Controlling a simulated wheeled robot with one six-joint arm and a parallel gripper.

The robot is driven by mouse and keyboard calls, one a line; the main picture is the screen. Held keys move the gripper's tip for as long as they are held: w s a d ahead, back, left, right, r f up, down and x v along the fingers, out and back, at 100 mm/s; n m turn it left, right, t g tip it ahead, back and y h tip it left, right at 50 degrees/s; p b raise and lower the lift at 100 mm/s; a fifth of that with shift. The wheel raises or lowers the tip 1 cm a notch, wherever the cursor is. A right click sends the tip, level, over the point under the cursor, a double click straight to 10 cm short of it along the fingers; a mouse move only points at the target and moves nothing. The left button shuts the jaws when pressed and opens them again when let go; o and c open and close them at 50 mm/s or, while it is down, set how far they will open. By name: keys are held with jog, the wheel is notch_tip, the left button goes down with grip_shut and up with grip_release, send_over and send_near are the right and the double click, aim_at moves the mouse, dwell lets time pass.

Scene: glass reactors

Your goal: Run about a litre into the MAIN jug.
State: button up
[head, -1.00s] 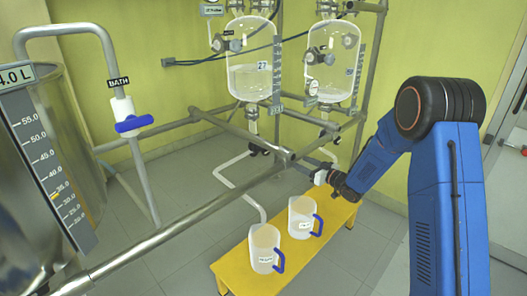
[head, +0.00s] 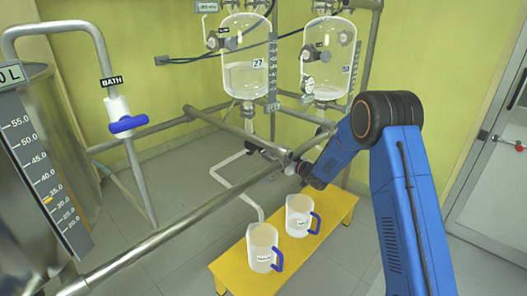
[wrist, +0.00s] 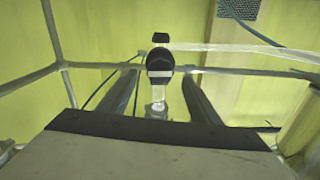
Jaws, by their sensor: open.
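Two clear jugs with blue handles stand on the yellow bench in the head view: a left jug (head: 262,250) and a right jug (head: 299,217). Their labels are too small to read, so I cannot tell which is MAIN. My gripper (head: 287,165) is open beside the rail below the reactors. In the wrist view a black valve (wrist: 160,66) on a clear outlet shows between and beyond my fingers, apparently not gripped.
A grey rail (head: 190,230) crosses in front of the reactors. A white pipe (head: 232,187) runs down towards the left jug. A pipe marked BATH with a blue-handled valve (head: 128,124) and a steel vessel with a scale (head: 45,180) stand at the left.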

aim_at(264, 150)
jog(key=x, duration=0.6)
jog(key=shift+w+a, duration=0.1)
jog(key=shift+a, duration=0.1)
jog(key=shift+c, duration=0.3)
jog(key=c, duration=1)
